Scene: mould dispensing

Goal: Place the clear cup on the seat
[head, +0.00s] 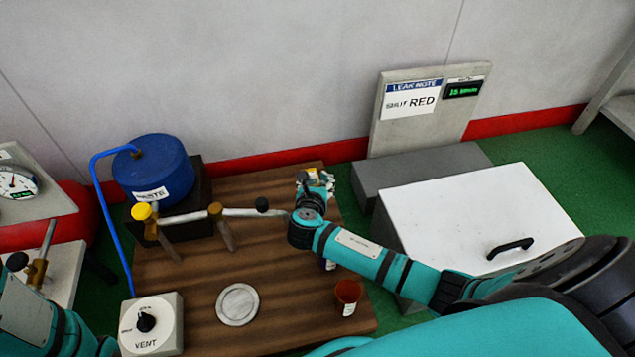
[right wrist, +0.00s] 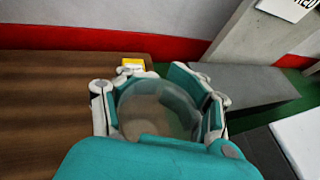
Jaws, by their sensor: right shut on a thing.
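My right gripper (head: 314,184) is over the back right part of the brown wooden table. In the right wrist view its fingers (right wrist: 157,88) are closed around the clear cup (right wrist: 155,112), a see-through round vessel. In the head view the gripper and wrist hide most of the cup. A round pale disc (head: 237,304), which looks like the seat, lies bare near the table's front, apart from the gripper and to its lower left. My left gripper is outside the views.
A metal pipe with a lever (head: 240,212) crosses the table left of my right gripper. A blue waste drum (head: 152,170) stands behind it. A white lidded box (head: 480,215) stands at right.

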